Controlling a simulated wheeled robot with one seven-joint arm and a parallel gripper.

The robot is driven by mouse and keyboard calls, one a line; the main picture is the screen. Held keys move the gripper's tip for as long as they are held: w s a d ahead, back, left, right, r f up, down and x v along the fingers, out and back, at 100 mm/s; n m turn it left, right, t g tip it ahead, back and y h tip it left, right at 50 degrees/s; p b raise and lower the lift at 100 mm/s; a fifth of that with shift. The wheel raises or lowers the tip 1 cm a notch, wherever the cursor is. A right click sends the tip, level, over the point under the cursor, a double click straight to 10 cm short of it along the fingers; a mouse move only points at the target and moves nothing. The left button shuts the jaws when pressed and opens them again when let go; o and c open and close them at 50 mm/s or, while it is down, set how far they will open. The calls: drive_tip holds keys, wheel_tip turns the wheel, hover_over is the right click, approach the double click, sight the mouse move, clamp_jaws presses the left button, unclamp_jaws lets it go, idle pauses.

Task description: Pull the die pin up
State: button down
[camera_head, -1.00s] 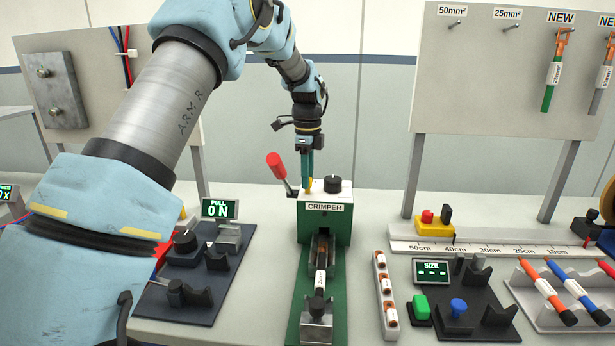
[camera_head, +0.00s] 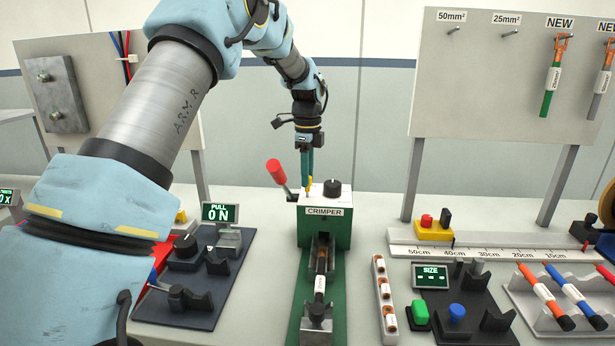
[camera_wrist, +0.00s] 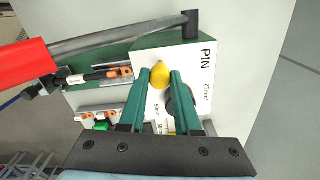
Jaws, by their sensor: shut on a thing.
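The die pin (camera_wrist: 160,75) shows a yellow head on the white top of the crimper (camera_head: 327,232), beside the printed word PIN. My gripper (camera_wrist: 160,76) points down and its green fingers are shut on the yellow head. In the head view my gripper (camera_head: 308,184) is above the back left of the crimper's top, with a little yellow of the pin (camera_head: 309,187) showing at its fingertips. The pin's lower part is hidden, so I cannot tell how far it stands out of the crimper.
The crimper's red-handled lever (camera_head: 276,172) stands left of my gripper. A black knob (camera_head: 332,188) is close on the right. A cable (camera_head: 320,284) lies in the channel in front. A pull tester (camera_head: 205,275) is at left, a size gauge (camera_head: 470,315) at right.

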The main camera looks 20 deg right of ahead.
drive_tip(key=shift+r, duration=0.25)
drive_tip(key=c, duration=0.9)
unclamp_jaws()
drive_tip(key=o, duration=0.3)
wheel_tip(320, 180, up, 11)
drive_tip(key=b, duration=0.2)
drive_tip(key=shift+f+b, duration=0.15)
drive_tip(key=shift+b, duration=0.2)
